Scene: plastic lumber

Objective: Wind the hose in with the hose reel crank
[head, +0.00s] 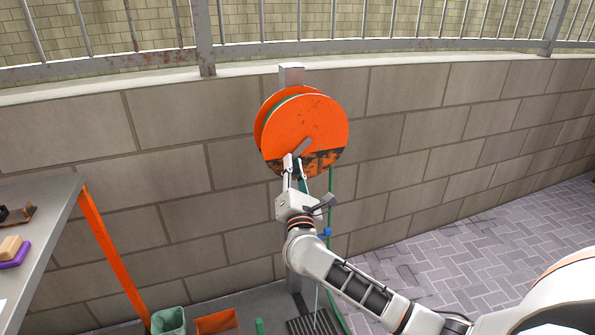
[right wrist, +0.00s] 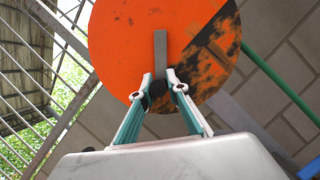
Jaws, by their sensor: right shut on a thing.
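The orange hose reel (head: 312,122) is mounted on a post against the block wall, its lower face blackened and worn. It fills the upper part of the right wrist view (right wrist: 130,40). A grey crank arm (right wrist: 160,58) runs across its face to a dark handle (right wrist: 158,90). My right gripper (head: 295,168) is at the reel's lower front; in the right wrist view its fingertips (right wrist: 155,88) are closed around the dark handle. The green hose (head: 331,205) hangs from the reel's right side down to the ground. My left gripper is not in view.
A grey table (head: 45,215) with orange legs stands at the left, holding a purple-and-tan block (head: 12,250). A green bin (head: 168,320) and an orange bin (head: 216,322) stand on the ground below. A metal railing tops the wall. The paving at right is clear.

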